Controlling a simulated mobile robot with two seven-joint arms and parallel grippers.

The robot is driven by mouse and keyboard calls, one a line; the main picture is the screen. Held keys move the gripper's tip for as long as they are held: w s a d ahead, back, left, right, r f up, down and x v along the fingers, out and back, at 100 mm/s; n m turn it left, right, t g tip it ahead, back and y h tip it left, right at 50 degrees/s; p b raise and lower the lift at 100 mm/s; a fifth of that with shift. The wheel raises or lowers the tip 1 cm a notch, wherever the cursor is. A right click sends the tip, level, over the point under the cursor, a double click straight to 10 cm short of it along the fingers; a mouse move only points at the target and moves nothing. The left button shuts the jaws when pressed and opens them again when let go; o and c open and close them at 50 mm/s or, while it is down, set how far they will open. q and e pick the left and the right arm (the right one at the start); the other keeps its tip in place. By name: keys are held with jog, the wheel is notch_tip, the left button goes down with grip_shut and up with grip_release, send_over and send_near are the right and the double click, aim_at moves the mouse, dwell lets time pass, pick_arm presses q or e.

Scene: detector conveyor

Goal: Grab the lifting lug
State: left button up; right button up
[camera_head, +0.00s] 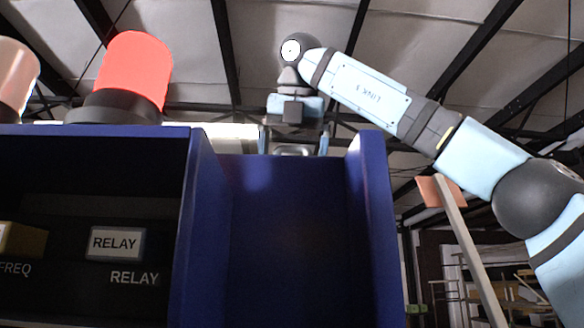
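My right arm reaches in from the right, and its gripper (294,146) points down above the blue cabinet (290,215). Its two fingers are spread apart. A small grey metal piece (293,150), which looks like the lifting lug, shows low between the fingers, just above the cabinet's top edge. Gaps show between it and both fingers. Its lower part is hidden behind the blue edge. My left gripper is not in view.
A red beacon lamp (136,72) and a paler lamp (16,78) stand on the cabinet at left. An open compartment below holds a RELAY block (116,243) and a yellowish block (22,240). A blue side wall (370,215) rises right of the recess.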

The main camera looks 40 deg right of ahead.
jog(key=shift+w+d+f, duration=0.4)
jog(key=shift+w+f, duration=0.15)
jog(key=shift+f, duration=0.05)
jog(key=shift+s+a+r, duration=0.15)
jog(key=shift+s, duration=0.15)
jog(key=shift+s+a, duration=0.1)
jog(key=shift+s, duration=0.05)
jog(key=c, duration=1.1)
jog(key=shift+r, duration=0.1)
jog(key=shift+c, duration=0.2)
